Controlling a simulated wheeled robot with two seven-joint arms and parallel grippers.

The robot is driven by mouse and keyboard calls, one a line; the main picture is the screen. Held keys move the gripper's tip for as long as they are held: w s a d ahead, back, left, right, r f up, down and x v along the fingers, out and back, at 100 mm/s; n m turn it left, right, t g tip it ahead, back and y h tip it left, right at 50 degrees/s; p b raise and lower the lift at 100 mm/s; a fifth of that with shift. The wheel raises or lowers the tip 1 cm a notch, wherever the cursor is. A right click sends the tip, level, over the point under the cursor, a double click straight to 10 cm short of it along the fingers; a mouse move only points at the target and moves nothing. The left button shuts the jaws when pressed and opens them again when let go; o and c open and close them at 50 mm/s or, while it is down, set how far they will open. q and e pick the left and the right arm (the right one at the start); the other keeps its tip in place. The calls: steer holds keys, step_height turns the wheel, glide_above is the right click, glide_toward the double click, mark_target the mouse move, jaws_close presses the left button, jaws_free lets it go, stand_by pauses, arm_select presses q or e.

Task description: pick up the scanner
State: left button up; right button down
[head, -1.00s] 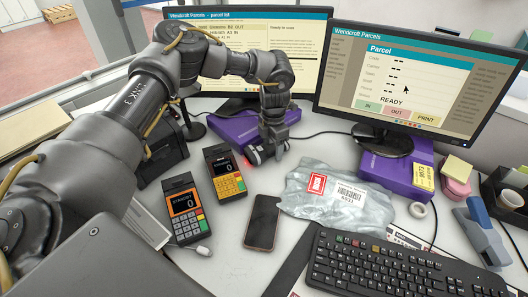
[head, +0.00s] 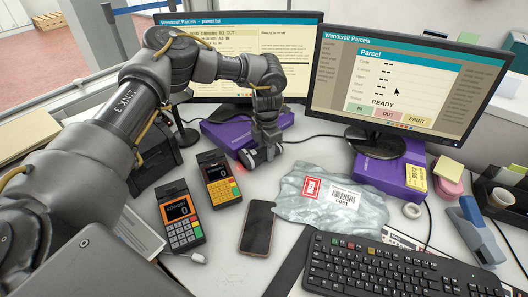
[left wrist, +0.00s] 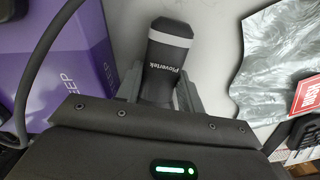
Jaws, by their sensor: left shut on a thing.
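The scanner, dark grey with a pale band and the name Plovertek, shows in the left wrist view (left wrist: 165,62) between the fingers of my left gripper (left wrist: 160,88). My left gripper is shut on it. In the head view my left gripper (head: 265,141) is beside the purple box at the back of the counter. Only a small part of the scanner (head: 249,158) shows below it, with a red glow. I cannot tell whether the scanner touches the counter. My right gripper is not in view.
Two card terminals (head: 218,180) (head: 180,214) and a phone (head: 257,229) lie in front. A grey parcel bag (head: 305,210) is to the right, before a purple box (head: 385,171). Two monitors (head: 390,85) (head: 255,55) stand behind. A keyboard (head: 390,268) is at the front.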

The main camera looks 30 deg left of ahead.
arm_select(q)
steer(key=shift+r, duration=0.45)
steer(key=s+d+r, duration=0.2)
steer(key=s+r, duration=0.3)
steer(key=s, duration=0.1)
steer(key=s+d+r, duration=0.2)
steer(key=s+r, duration=0.4)
steer(key=s, duration=0.1)
steer(key=shift+s+d+r, duration=0.15)
steer(key=shift+d+r, duration=0.1)
steer(key=shift+r, duration=0.05)
